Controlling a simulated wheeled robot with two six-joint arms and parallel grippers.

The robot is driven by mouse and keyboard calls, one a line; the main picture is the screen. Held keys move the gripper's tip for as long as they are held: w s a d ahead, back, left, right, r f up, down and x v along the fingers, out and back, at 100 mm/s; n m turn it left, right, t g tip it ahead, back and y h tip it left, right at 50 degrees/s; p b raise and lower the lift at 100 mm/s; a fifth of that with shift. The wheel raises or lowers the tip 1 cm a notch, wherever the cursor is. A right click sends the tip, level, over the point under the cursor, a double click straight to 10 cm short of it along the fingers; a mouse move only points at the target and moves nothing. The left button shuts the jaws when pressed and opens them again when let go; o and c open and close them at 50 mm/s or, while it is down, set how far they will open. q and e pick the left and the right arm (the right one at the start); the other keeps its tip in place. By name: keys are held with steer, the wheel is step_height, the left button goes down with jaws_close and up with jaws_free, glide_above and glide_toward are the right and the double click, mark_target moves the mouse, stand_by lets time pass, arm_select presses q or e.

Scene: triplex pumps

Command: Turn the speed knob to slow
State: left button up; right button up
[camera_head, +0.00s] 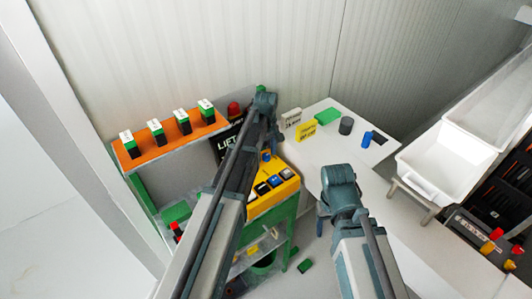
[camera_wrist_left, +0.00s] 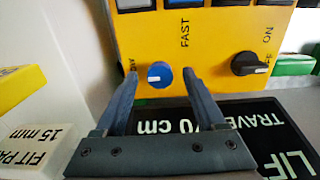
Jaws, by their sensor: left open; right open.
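The blue speed knob (camera_wrist_left: 159,74) sits on the yellow control panel (camera_wrist_left: 215,50) in the left wrist view. A pale mark shows on its lower part. In the head view my left gripper (camera_head: 267,132) is over the back of the yellow box (camera_head: 286,190). My right gripper (camera_head: 338,208) is open and empty, right of the box.
A black on/off knob (camera_wrist_left: 250,64) is close to the blue knob. A black lift sign (camera_wrist_left: 245,125) lies beside the panel. An orange shelf (camera_head: 165,140) holds several green-black blocks. A white table (camera_head: 335,150) carries small parts. A white bin (camera_head: 440,165) stands at right.

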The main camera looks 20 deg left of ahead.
mark_target(266, 156)
arm_select(q)
step_height(266, 156, up, 14)
steer(key=p, duration=1.3)
steer(key=shift+p, duration=0.35)
steer(key=shift+f, duration=0.15)
steer(key=s+d+f+m+b, duration=0.4)
steer(key=s, duration=0.4)
steer(key=s+d+f+m+b, duration=0.5)
steer(key=s, duration=0.3)
steer(key=s+d+f+m+y+b, duration=0.1)
steer(key=s+d+f+m+b, duration=0.3)
steer(key=s, duration=0.4)
steer(key=shift+s+d+f+m+b, duration=0.2)
steer(key=shift+s+d+m+b, duration=0.15)
steer(key=shift+m, duration=0.35)
